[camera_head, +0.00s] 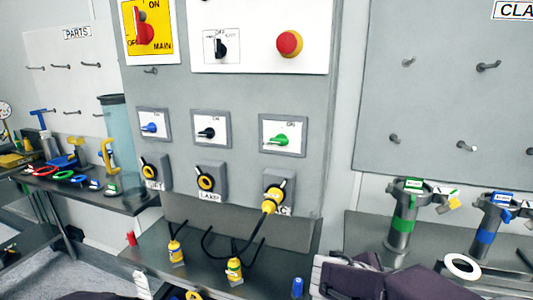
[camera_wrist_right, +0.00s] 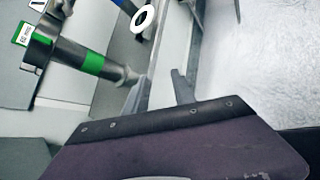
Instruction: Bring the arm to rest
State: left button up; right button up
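My right gripper (camera_wrist_right: 162,78) shows in the right wrist view with two grey fingers apart and nothing between them. Its purple body also shows in the head view (camera_head: 350,278) at the lower right, above the bench front. Its fingertips cannot be made out there. A green-banded metal cylinder (camera_head: 400,232) stands right of my right gripper and shows at the upper left of the wrist view (camera_wrist_right: 92,64).
A grey panel (camera_head: 335,60) carries switches and sockets; a yellow plug (camera_head: 268,206) with a black cable sits in the right socket. Yellow plugs (camera_head: 176,254) stand on the bench (camera_head: 215,262). A blue-banded cylinder (camera_head: 485,238) and white ring (camera_head: 462,267) are at right.

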jog(key=s+d+f+m+g+y, duration=0.1)
jog(key=s+f+m+g+y, duration=0.15)
jog(key=s+f, duration=0.35)
jog(key=s+a+f+m+g+y, duration=0.2)
jog(key=s+a+f+m+y, duration=0.5)
jog(key=a+f+m, duration=0.45)
notch_tip(320, 180, up, 13)
jog(key=w+a+m+t+y+p, duration=0.1)
jog(key=w+m+p, duration=0.1)
jog(key=p, duration=1)
jog(key=shift+r+m+p, duration=0.15)
jog(key=shift+m+p, duration=0.15)
jog(key=shift+p, duration=0.05)
jog(key=shift+w+a, duration=0.1)
